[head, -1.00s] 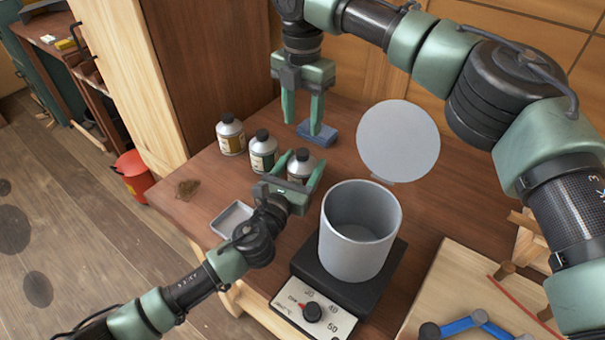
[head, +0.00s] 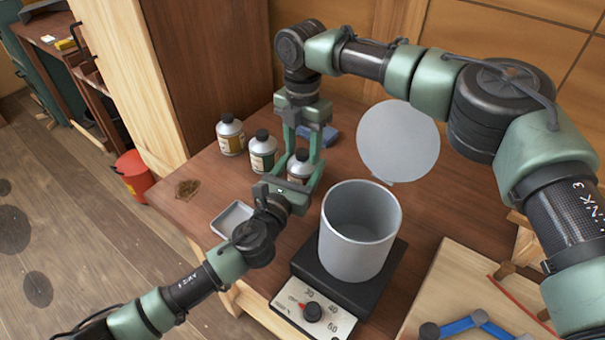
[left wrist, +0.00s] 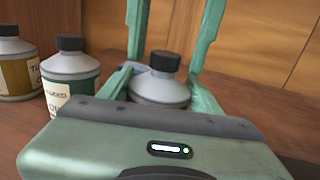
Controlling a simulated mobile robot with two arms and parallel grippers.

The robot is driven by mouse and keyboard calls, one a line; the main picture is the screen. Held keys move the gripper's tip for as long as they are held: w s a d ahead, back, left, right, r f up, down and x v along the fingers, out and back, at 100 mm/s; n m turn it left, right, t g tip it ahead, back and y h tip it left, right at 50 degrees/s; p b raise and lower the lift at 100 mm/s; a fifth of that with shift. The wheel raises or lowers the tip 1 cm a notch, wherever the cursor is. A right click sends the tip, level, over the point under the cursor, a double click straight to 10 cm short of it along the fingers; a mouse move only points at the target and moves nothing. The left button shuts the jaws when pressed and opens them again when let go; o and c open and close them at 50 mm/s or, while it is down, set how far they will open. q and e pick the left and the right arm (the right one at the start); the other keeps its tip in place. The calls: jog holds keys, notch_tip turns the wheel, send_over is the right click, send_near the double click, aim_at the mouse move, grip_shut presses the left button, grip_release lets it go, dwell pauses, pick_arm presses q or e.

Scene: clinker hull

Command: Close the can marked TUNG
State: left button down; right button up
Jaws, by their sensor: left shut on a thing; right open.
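Three small metal cans with black caps stand in a row on the bench: a left can (head: 230,136), a middle can (head: 263,152) and a right can (head: 299,168). In the left wrist view, the left can (left wrist: 16,70) has a yellowish label starting with T, the rest cut off. The middle can (left wrist: 71,76) has a green label, only partly legible. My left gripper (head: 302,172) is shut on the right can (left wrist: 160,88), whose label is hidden. Its black cap (left wrist: 165,61) sits on top. My right gripper (head: 303,158) is open above it, fingers either side of the cap.
A grey pot (head: 357,250) stands on a black hotplate (head: 384,281) to the right, with a round grey disc (head: 398,140) raised behind it. A shallow tray (head: 231,219), a blue block (head: 329,136) and a brown patch (head: 187,188) are nearby.

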pick_arm(q)
jog(key=shift+f, duration=0.1)
pick_arm(e)
grip_shut()
jog(key=shift+o, duration=0.2)
grip_release()
jog(key=shift+r, duration=0.1)
jog(key=shift+r, duration=2.2)
jog(key=shift+o, duration=0.3)
jog(key=o, duration=0.5)
